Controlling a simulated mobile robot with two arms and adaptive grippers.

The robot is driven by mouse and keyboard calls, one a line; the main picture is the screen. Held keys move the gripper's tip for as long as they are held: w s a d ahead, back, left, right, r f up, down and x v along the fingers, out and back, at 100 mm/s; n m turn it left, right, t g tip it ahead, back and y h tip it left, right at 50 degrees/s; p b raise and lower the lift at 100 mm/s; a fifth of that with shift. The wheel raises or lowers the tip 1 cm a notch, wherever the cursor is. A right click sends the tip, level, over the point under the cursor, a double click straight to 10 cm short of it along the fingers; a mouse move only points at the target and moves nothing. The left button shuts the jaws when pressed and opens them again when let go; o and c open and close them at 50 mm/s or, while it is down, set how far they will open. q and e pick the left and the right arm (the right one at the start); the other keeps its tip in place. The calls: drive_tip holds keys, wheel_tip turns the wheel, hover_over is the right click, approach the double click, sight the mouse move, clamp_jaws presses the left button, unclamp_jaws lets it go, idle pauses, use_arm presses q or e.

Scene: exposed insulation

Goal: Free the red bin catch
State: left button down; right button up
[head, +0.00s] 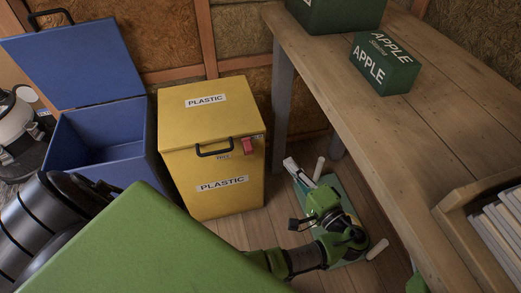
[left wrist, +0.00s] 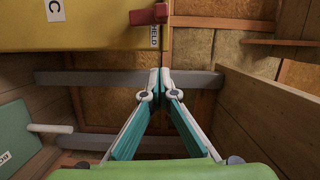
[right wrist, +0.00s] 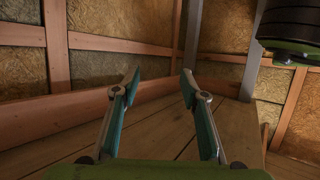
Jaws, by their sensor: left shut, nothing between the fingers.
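The yellow bin marked PLASTIC (head: 185,178) stands with its lid down in the head view. Its red catch (head: 248,146) sits on the front face near the upper right, beside a black handle. The catch also shows at the top of the left wrist view (left wrist: 148,14), next to a small label. My left gripper (head: 288,162) is shut and empty, to the right of the bin and apart from the catch. In the left wrist view its tips (left wrist: 160,72) meet below the catch in the picture. My right gripper (right wrist: 161,75) is open and empty, seen only in its own wrist view.
A blue bin (head: 100,145) with its lid raised stands left of the yellow one. A wooden table (head: 420,125) with green APPLE boxes (head: 386,68) is at the right.

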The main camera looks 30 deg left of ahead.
sight(249, 151)
use_arm(q)
drive_tip(key=b+x, duration=0.1)
drive_tip(key=x, duration=0.9)
drive_tip(key=shift+f, duration=0.1)
drive_tip(key=shift+s+a+f, duration=0.1)
drive_tip(key=shift+s+a, duration=0.95)
drive_tip(key=shift+s, duration=0.15)
drive_tip(key=shift+s+a, duration=0.25)
drive_tip(key=shift+s, duration=0.05)
use_arm(e)
wheel_tip(249, 151, up, 6)
drive_tip(key=w+a+t+y, duration=0.1)
drive_tip(key=t, duration=0.2)
drive_tip(key=shift+w+a, duration=0.15)
drive_tip(key=shift+w, duration=0.25)
drive_tip(key=shift+r, duration=0.1)
